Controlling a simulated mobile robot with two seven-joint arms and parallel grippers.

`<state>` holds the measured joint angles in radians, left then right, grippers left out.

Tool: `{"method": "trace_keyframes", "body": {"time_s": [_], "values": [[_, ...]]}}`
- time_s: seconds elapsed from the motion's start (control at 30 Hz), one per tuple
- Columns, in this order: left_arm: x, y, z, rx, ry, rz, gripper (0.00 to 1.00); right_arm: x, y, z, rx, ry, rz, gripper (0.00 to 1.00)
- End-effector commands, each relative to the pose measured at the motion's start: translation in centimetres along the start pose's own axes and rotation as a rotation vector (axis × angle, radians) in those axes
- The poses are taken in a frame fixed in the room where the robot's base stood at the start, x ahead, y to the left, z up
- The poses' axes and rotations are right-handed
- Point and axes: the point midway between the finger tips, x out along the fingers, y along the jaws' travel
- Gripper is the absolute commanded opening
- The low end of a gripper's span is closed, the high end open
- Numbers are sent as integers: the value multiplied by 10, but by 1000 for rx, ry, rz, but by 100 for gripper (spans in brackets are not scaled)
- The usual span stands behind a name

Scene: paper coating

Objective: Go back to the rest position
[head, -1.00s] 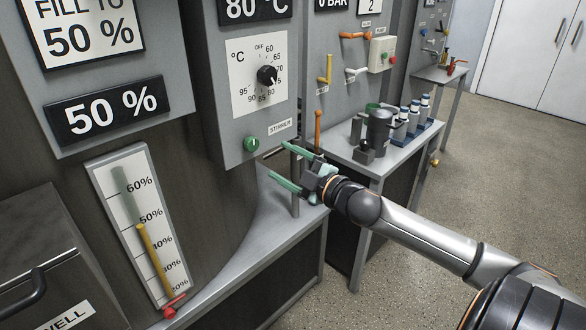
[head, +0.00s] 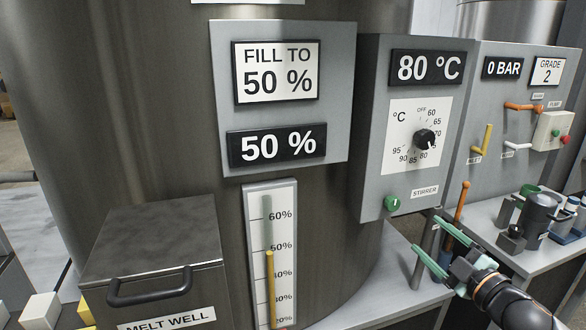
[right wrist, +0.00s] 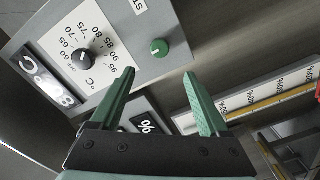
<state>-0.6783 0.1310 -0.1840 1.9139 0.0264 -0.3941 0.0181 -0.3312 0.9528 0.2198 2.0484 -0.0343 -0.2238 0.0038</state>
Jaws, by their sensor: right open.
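My right gripper (head: 426,234) is open and empty, with two green fingers apart. In the head view it is at the lower right, in front of the metal bench and just right of and below the green stirrer knob (head: 392,203). In the right wrist view the open fingers (right wrist: 159,74) point toward the control box, with the green knob (right wrist: 159,48) beyond them and nothing between them. The fingers appear clear of the knob. My left gripper is in neither view.
The temperature dial (head: 424,138) sits above the stirrer knob. The level gauge (head: 285,200) is on the tank at centre. The melt well (head: 150,245) stands at lower left. An orange-handled lever (head: 462,200) and a dark cylinder (head: 538,213) are near my right gripper.

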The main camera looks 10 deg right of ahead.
Motion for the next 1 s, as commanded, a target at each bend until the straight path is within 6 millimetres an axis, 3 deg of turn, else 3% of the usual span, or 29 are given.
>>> {"method": "trace_keyframes", "body": {"time_s": [0.07,0.17,0.27,0.4,0.5,0.63,0.8,1.0], "values": [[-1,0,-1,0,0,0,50,-2,-8,5,21,-15,-11,79],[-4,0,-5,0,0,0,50,-11,-40,20,98,-66,-51,79],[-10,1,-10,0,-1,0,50,-30,-96,39,230,-156,-119,79],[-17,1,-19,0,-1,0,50,-74,-194,48,448,-303,-234,79],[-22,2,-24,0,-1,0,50,-111,-260,38,598,-401,-315,79],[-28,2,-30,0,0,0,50,-154,-329,8,770,-507,-405,79],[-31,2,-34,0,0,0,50,-188,-380,-28,911,-589,-476,79],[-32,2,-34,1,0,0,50,-198,-394,-41,954,-612,-499,79]]}}
